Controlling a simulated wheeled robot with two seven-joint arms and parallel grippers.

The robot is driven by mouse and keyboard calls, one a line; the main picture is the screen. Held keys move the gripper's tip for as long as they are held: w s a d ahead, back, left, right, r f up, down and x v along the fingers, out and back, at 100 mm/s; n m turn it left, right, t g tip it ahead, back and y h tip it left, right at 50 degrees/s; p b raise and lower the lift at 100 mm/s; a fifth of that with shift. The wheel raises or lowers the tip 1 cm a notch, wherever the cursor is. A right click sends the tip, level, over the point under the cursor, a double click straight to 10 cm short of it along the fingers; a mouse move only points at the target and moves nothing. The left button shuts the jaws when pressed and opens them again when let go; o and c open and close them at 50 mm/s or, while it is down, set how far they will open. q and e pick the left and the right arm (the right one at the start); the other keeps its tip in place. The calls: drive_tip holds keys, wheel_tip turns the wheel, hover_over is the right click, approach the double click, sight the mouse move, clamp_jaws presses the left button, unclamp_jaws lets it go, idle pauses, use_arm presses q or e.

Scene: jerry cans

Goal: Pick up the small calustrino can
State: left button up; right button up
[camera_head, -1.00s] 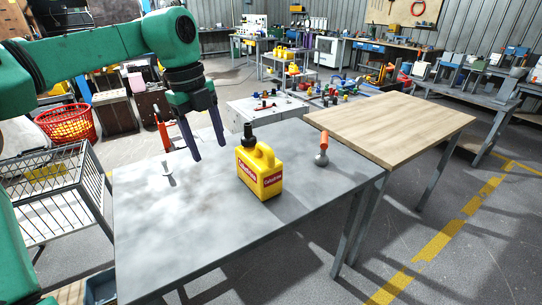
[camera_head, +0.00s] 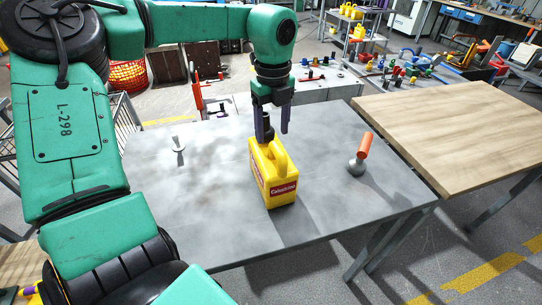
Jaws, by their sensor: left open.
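The small yellow calustrino can (camera_head: 272,178) stands upright on the grey metal table (camera_head: 210,225). It has a dark cap, a moulded handle on top and a red label facing me. My left gripper (camera_head: 275,132) points down from above, right at the can's top. Its two dark fingers are apart; one overlaps the dark cap in the picture, the other is right of it, above the handle. I cannot tell whether they touch the can. My right gripper does not show.
A tool with an orange handle (camera_head: 366,146) stands on the table right of the can. A small pale object (camera_head: 178,145) is at the left. A wooden-topped table (camera_head: 455,135) adjoins on the right. The front of the grey table is clear.

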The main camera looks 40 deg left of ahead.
sight(273, 139)
use_arm(q)
drive_tip(key=f, duration=0.2)
drive_tip(key=f+p, duration=0.1)
drive_tip(key=f, duration=0.1)
drive_tip(key=f+p, duration=0.1)
drive_tip(key=shift+w+a+f, duration=0.15)
drive_tip(key=shift+w+f, duration=0.2)
drive_tip(key=shift+f, duration=0.05)
drive_tip(key=shift+s+f, duration=0.1)
drive_tip(key=shift+f, duration=0.2)
drive_tip(key=c, duration=1)
clamp_jaws()
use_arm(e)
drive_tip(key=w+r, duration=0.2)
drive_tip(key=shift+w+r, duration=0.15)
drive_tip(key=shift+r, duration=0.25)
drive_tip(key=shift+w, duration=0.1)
